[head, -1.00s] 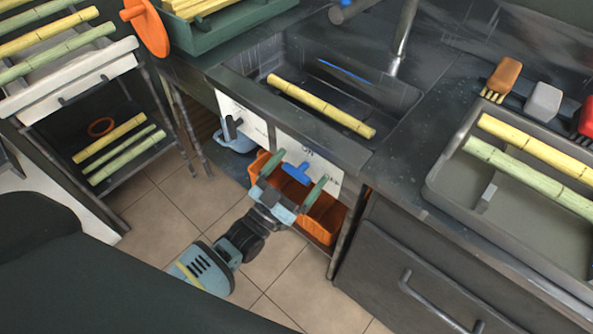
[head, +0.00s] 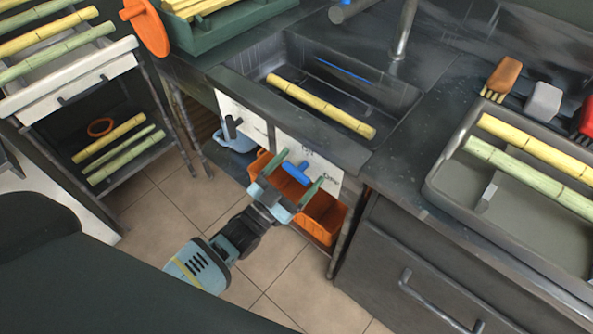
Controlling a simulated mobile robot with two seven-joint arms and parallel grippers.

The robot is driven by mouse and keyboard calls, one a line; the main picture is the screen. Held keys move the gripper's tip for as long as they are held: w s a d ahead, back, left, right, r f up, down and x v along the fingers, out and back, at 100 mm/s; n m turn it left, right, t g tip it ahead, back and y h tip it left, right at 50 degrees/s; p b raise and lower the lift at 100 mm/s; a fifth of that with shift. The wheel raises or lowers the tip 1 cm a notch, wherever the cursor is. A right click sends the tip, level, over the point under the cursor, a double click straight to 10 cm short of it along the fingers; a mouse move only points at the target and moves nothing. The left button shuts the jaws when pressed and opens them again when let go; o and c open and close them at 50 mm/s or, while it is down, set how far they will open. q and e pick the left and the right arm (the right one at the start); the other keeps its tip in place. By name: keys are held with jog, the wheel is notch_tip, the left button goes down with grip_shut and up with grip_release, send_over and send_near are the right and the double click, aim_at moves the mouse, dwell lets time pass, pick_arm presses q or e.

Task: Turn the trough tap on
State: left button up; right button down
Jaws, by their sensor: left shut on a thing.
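The trough tap has a blue bar handle (head: 296,174) in front of a white panel (head: 322,173) on the trough's front, below its rim. My left gripper (head: 293,177) reaches up to it from below, with one green finger at each end of the bar. It is shut on the blue handle, which slants down to the right. The dark trough (head: 298,65) above holds one yellow cane (head: 320,106). Some marking on the panel is partly hidden by the handle and fingers. My right gripper is not in view.
An orange crate (head: 324,217) stands under the trough, close behind my left gripper. A second, dark handle (head: 232,127) sits on the panel to the left, above a blue container (head: 238,141). A drawer front (head: 408,275) is at right. The tiled floor is clear.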

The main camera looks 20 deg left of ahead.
pick_arm(q)
jog(key=m+g+h, duration=0.1)
jog(key=m, duration=0.2)
jog(key=m+g+h, duration=0.1)
jog(key=m, duration=0.2)
jog(key=shift+m, duration=0.3)
jog(key=m+g+h+p, duration=0.1)
jog(key=m, duration=0.2)
jog(key=shift+m+g, duration=0.3)
jog(key=shift+m, duration=0.1)
jog(key=shift+m+g, duration=0.3)
jog(key=shift+m, duration=0.6)
jog(key=shift+h, duration=0.4)
jog(key=o, duration=0.9)
jog(key=shift+c, duration=0.2)
jog(key=shift+s, duration=0.1)
jog(key=v, duration=0.7)
jog(key=shift+s+a, duration=0.2)
jog(key=shift+s, duration=0.1)
